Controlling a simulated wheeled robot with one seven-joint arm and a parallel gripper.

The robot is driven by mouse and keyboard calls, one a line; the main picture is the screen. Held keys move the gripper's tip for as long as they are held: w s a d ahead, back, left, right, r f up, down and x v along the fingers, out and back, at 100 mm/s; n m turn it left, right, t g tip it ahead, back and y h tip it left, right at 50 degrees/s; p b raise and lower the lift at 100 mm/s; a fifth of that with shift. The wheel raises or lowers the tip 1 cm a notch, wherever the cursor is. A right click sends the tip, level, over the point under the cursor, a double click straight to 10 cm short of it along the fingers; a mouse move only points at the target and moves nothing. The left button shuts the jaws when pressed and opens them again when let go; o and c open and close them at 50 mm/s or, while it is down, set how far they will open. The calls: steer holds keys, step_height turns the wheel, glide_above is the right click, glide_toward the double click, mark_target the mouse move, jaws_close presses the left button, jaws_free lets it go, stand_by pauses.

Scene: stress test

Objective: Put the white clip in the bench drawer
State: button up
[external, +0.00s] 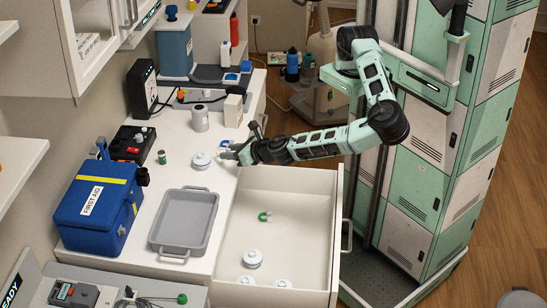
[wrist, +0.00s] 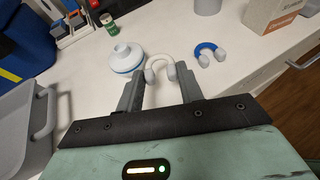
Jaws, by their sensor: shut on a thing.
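The white clip (wrist: 160,59) is a U-shaped piece with rounded ends, seen between the fingertips of my gripper (wrist: 161,78) in the wrist view. My gripper is shut on it, low over the white bench top. In the external view my gripper (external: 233,153) is at the bench's right edge, just beyond the drawer's far end; the clip is too small to make out clearly there. The bench drawer (external: 290,228) is pulled open. Inside it lie a green clip (external: 264,217) and several white round pieces (external: 252,258) towards the near end.
A white round piece with a blue base (wrist: 124,58) stands left of my fingers. A grey tray (external: 184,222) and a blue first-aid box (external: 97,208) stand on the bench. Green lockers (external: 430,150) rise at the right.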

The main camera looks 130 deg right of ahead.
mark_target(232, 165)
steer(key=shift+f, duration=1.45)
steer(key=shift+f, duration=0.2)
steer(key=o, duration=0.9)
steer(key=shift+o, duration=0.2)
steer(key=shift+r, duration=0.2)
